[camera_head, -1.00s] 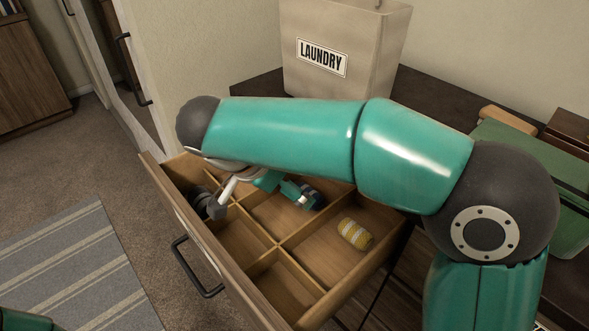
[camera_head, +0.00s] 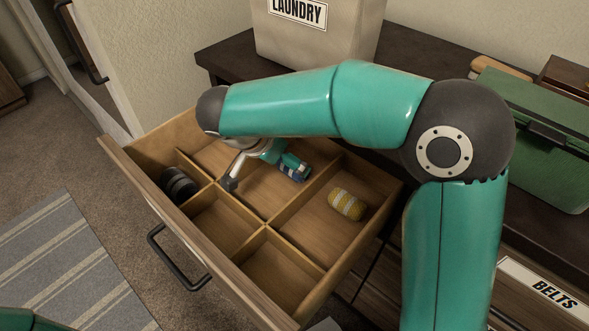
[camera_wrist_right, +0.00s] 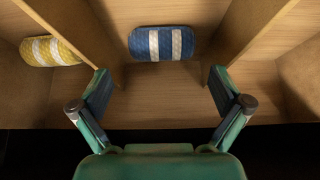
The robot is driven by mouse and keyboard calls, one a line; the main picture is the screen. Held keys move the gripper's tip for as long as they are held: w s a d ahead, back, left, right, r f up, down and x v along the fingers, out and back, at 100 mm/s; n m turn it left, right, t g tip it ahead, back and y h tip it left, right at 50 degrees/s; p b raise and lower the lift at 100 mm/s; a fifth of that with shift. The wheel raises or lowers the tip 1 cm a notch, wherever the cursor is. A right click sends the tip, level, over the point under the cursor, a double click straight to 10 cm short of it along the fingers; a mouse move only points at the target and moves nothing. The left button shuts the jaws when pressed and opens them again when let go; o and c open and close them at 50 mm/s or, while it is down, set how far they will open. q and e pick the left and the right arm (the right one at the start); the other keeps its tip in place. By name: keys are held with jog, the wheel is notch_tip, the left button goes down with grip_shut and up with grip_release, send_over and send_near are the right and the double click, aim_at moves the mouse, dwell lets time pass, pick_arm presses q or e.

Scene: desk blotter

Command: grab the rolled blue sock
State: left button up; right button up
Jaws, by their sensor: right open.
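The rolled blue sock (camera_head: 294,171), with white stripes, lies in a back compartment of the open drawer, partly hidden by my gripper in the head view. In the right wrist view the blue sock (camera_wrist_right: 162,43) lies whole on the compartment floor, between dividers. My right gripper (camera_head: 262,178) reaches over that compartment from above, its links partly hidden by my arm. In the wrist view the right gripper (camera_wrist_right: 160,92) has its fingers spread wide with nothing between them, and the sock is ahead of them, apart. My left gripper is out of view.
A rolled yellow-and-white sock (camera_head: 347,204) lies in the neighbouring compartment, and a black rolled item (camera_head: 178,184) in one at the left. Wooden dividers (camera_head: 240,205) separate them. A laundry bin (camera_head: 330,40) stands on the dresser top; a green box (camera_head: 540,140) is at right.

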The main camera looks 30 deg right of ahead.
jog(key=shift+b+x, duration=1)
jog(key=shift+x, duration=1.8)
jog(key=shift+w+a, duration=0.15)
jog(key=c, duration=0.9)
